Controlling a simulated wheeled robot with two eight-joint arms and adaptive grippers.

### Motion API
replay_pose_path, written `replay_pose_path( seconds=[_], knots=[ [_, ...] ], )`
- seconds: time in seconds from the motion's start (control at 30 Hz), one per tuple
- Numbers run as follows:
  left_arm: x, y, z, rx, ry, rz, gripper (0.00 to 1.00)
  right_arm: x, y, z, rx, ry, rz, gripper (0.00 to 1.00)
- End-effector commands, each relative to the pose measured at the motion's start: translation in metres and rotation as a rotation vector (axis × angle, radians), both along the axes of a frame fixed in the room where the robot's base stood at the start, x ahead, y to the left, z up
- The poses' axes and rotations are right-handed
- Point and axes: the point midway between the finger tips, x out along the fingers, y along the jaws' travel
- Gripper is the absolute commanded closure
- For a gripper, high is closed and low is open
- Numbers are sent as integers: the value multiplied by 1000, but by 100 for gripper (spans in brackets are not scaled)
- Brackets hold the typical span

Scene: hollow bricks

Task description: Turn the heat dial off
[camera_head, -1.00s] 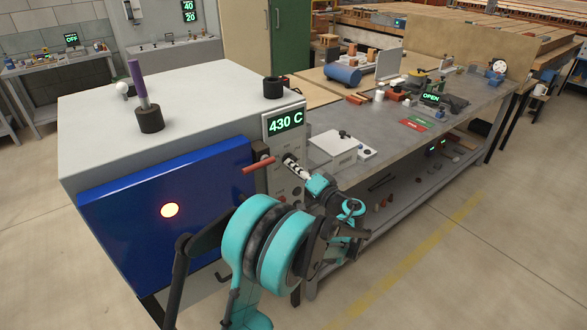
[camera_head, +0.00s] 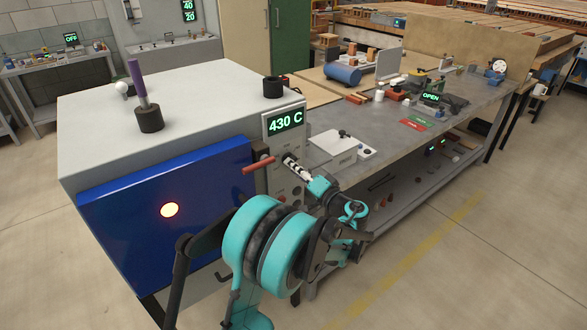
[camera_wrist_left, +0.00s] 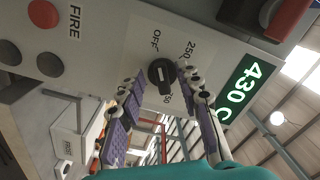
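The heat dial (camera_wrist_left: 161,76) is a black round knob with a pale pointer mark on a light panel, seen in the left wrist view. OFF, 250 and a partly hidden number are printed around it. My left gripper (camera_wrist_left: 157,76) is open, with one purple-padded finger on each side of the dial. The right-hand finger is very close to the knob; I cannot tell if it touches. In the head view my left gripper (camera_head: 288,160) is at the furnace's front panel and the dial is hidden. The display (camera_head: 285,122) reads 430 C. My right gripper is not in view.
The furnace has a blue door (camera_head: 135,205) with a glowing port and a red-handled lever (camera_head: 258,165) beside the gripper. A red FIRE button (camera_wrist_left: 43,13) is on the same panel. A grey workbench (camera_head: 375,135) with tools stands to the right. Floor at front right is clear.

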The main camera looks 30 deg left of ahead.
Motion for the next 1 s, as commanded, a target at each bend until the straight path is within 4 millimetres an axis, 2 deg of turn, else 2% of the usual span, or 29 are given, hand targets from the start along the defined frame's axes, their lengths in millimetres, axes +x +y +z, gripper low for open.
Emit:
replay_pose_path(
  seconds=[0.3, 0.5, 0.67, 1.0],
  knots=[
    [-25, -63, 0, 0, 0, -5, 66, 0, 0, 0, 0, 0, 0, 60],
    [-38, -92, 0, -1, 0, -3, 66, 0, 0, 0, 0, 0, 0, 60],
    [-42, -102, 0, -1, -1, -1, 66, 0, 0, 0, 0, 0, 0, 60],
    [-43, -103, 0, 0, 0, 1, 66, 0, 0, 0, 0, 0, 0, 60]
  ],
)
